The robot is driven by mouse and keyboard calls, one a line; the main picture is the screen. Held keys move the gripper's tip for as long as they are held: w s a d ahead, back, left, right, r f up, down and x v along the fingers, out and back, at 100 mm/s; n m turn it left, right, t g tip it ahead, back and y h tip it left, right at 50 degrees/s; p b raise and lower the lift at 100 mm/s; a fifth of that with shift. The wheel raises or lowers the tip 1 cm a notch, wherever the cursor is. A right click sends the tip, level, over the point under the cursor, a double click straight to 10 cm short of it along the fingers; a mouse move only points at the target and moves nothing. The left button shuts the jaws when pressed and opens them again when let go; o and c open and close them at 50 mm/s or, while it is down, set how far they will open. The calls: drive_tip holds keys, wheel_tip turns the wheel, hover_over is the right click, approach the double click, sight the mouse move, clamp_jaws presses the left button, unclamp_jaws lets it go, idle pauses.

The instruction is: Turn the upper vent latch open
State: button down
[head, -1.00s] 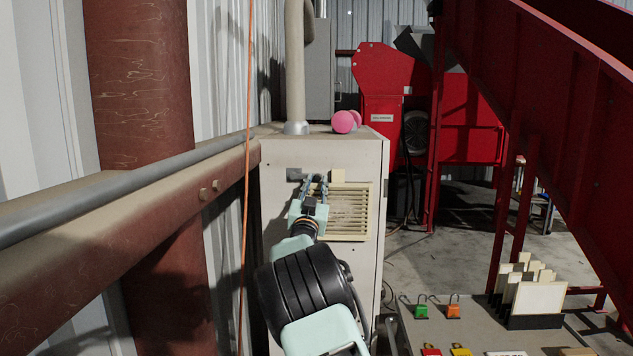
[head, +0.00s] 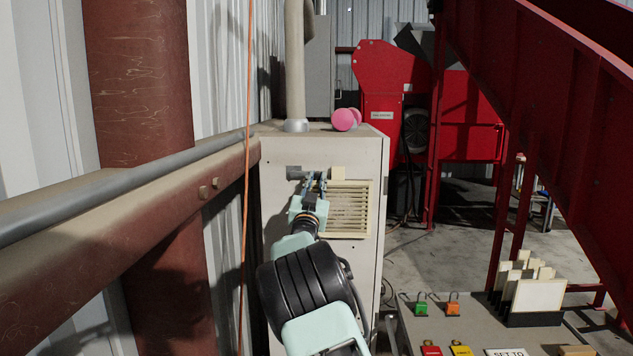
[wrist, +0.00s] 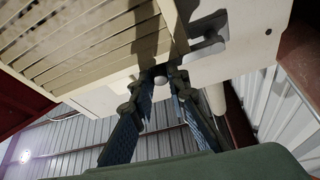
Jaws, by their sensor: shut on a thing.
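The cream vent grille (head: 348,212) is on the front of the pale cabinet (head: 277,225). The grey upper vent latch (head: 294,174) lies roughly level at the grille's upper left corner. My gripper (head: 315,178) reaches up to it from below, its fingers over the latch's right part. In the wrist view the slatted grille (wrist: 85,40) fills the upper left, and my gripper's fingertips (wrist: 160,80) close around a small pale end beside the grille frame. A grey latch part (wrist: 207,45) shows just right of the frame. The fingers hide part of the latch.
A cream tab (head: 338,173) sits on the grille's top edge, close to my gripper. A rusty beam with a grey rail (head: 120,195) runs along the left, and an orange cord (head: 246,180) hangs before it. A table (head: 405,320) with colored padlocks stands lower right.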

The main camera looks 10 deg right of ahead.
drive_tip(key=n+b, duration=0.1)
drive_tip(key=n+y+b, duration=0.1)
drive_tip(key=shift+r+n, duration=0.4)
drive_tip(key=r+n+y+b, duration=0.1)
drive_tip(key=n, duration=0.1)
drive_tip(key=n+y+b, duration=0.1)
drive_tip(key=shift+r+n+t+b, duration=0.35)
drive_tip(key=shift+n+t, duration=0.05)
drive_tip(key=shift+w+a+r+n+g+y+p, duration=0.25)
drive_tip(key=shift+a+r+n+g+y+p, duration=0.7)
drive_tip(key=shift+n, duration=2.15)
drive_tip(key=shift+w+a+r+n+g+y+p, duration=0.2)
drive_tip(key=shift+a+r+n+g+y+p, duration=0.3)
drive_tip(key=shift+a+r+n+y+p, duration=1.7)
drive_tip(key=shift+w+a+f+n+g+y+p, duration=0.3)
drive_tip(key=shift+a+n+g+p, duration=0.35)
drive_tip(key=shift+n, duration=3.35)
drive_tip(key=shift+d, duration=0.1)
